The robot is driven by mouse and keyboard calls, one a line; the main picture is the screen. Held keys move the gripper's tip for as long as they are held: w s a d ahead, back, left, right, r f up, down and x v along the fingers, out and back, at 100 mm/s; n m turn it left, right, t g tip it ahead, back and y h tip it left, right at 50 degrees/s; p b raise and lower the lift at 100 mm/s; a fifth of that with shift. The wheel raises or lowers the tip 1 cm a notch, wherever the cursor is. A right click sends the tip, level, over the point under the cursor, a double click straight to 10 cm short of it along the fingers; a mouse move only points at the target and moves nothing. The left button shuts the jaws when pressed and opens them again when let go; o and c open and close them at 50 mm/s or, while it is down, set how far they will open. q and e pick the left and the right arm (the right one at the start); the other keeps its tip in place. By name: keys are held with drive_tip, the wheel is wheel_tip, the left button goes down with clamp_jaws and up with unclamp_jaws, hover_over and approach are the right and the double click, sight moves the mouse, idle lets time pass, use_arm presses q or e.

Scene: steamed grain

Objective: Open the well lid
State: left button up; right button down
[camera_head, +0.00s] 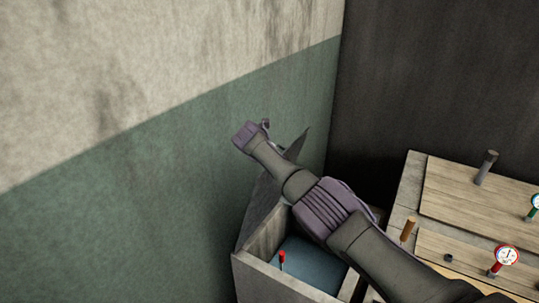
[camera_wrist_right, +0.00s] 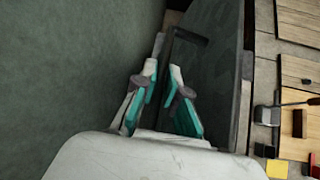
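The well (camera_head: 290,290) is a box at the bottom middle of the head view, with its top uncovered. Blue-grey water (camera_head: 312,268) and a small red-topped piece (camera_head: 282,258) show inside. The well lid (camera_head: 262,203) stands raised on edge near the green wall, partly hidden behind my right arm. In the right wrist view the lid (camera_wrist_right: 215,75) is a dark panel with a black handle (camera_wrist_right: 190,37). My right gripper (camera_wrist_right: 163,72) has its teal fingers parted at the lid's left edge; I cannot tell whether they touch it. My left gripper is not in view.
A green and cream wall (camera_head: 150,175) runs close along the left. At right stands a counter with wooden boards (camera_head: 480,200), an upright handle (camera_head: 486,167) and a red gauge (camera_head: 506,256). My right arm crosses over the well.

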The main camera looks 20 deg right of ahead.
drive_tip(key=c, duration=1.2)
unclamp_jaws()
drive_tip(key=shift+f, duration=0.15)
drive_tip(key=shift+s+a+r, duration=0.25)
drive_tip(key=shift+a+r, duration=0.15)
drive_tip(key=shift+r, duration=0.1)
drive_tip(key=v, duration=1)
drive_tip(key=shift+s+r, duration=0.15)
drive_tip(key=shift+s, duration=0.25)
drive_tip(key=shift+a, duration=0.15)
